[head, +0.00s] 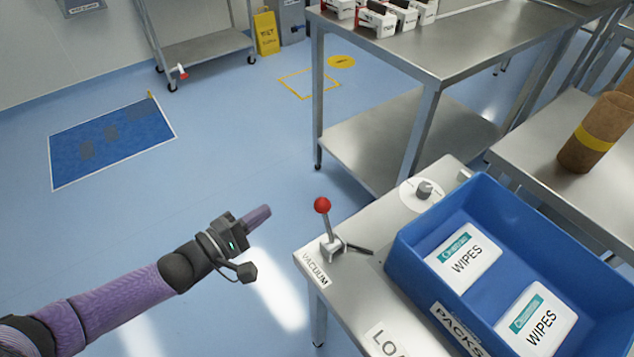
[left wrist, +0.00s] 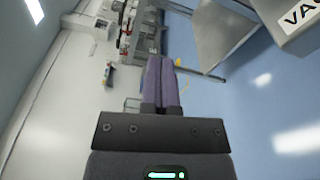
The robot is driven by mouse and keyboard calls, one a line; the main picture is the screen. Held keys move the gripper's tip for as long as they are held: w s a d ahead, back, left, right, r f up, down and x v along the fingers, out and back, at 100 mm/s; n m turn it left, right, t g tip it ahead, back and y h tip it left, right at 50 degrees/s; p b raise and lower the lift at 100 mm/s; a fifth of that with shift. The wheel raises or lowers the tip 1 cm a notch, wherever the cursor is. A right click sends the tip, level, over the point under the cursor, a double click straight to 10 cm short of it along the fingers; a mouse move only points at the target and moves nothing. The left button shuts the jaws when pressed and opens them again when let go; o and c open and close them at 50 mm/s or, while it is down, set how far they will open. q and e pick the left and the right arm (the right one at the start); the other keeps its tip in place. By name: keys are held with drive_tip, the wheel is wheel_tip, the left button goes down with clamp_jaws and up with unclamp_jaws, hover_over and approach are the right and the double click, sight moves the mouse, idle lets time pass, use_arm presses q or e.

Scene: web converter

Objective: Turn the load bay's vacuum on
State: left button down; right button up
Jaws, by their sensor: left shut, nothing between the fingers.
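The vacuum lever (head: 327,225) has a red ball knob and stands nearly upright on a small bracket at the left corner of the load bay table (head: 310,258). A VACUUM label (head: 313,270) is on the table edge below it. My left gripper (head: 262,214) is shut and empty, over the floor to the left of the lever, its fingers pointing toward the knob with a clear gap. In the left wrist view the closed fingers (left wrist: 161,80) show, and part of the label (left wrist: 302,14) is at the top right; the lever is not visible there. My right gripper is not in view.
A blue bin (head: 415,270) with two wipes packs stands right of the lever. A steel table (head: 440,60) stands at the back. The blue floor left of the load bay is clear.

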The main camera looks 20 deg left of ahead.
sight(326, 222)
use_arm(q)
drive_tip(key=a+f+b+x, duration=0.1)
drive_tip(key=b+x, duration=0.5)
drive_tip(key=x, duration=0.3)
drive_tip(key=d+p, duration=0.1)
drive_tip(key=s+d+r+p, duration=0.1)
drive_tip(key=s+d+p, duration=0.1)
drive_tip(key=d, duration=0.1)
drive_tip(key=shift+s+r+p, duration=0.25)
drive_tip(key=shift+p, duration=0.15)
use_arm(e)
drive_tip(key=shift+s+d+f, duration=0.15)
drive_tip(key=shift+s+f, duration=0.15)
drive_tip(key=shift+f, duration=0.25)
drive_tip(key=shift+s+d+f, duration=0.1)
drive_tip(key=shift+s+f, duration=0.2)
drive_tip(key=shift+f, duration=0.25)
